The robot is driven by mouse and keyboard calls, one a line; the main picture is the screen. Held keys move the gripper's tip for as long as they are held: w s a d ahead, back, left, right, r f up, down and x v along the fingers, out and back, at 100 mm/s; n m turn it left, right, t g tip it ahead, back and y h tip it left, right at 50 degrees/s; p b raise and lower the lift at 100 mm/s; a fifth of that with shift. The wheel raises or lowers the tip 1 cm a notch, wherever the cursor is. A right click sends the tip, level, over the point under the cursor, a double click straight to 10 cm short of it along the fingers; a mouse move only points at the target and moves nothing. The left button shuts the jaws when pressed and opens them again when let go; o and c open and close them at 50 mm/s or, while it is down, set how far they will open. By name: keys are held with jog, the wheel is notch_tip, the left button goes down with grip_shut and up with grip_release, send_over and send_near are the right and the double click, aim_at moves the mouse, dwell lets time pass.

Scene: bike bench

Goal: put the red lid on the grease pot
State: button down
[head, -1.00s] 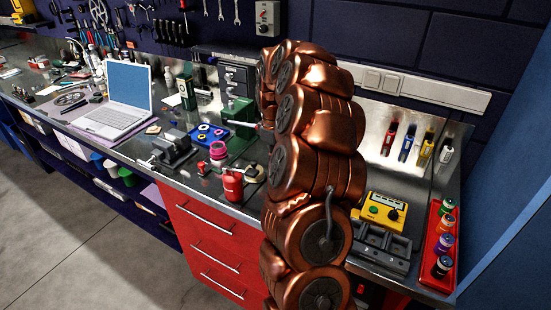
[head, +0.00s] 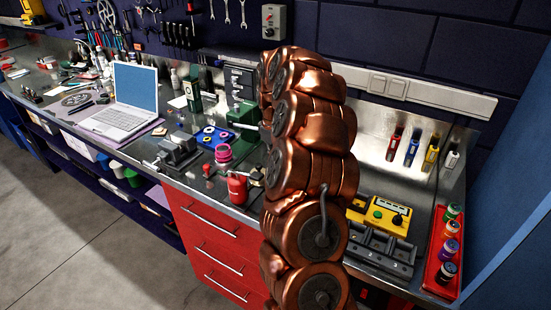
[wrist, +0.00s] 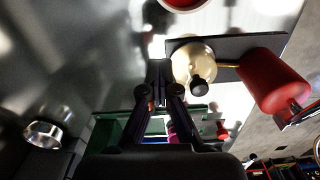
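My gripper (wrist: 160,70) points over the bench in the wrist view, its two dark fingers drawn together at the tips with nothing visible between them. A small red thing (wrist: 222,130) shows right of the fingers, low in the view, partly hidden. In the head view my arm covers the gripper and the bench behind it. I cannot pick out the grease pot for certain.
A red canister (wrist: 272,82) and a cream round body with a black knob (wrist: 195,62) are close right of the fingers; the canister (head: 237,187) also shows in the head view. A pink stack (head: 223,153), blue tray (head: 232,143), yellow device (head: 388,215) and red tray (head: 430,275) stand around.

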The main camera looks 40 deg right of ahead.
jog(key=shift+w, duration=0.5)
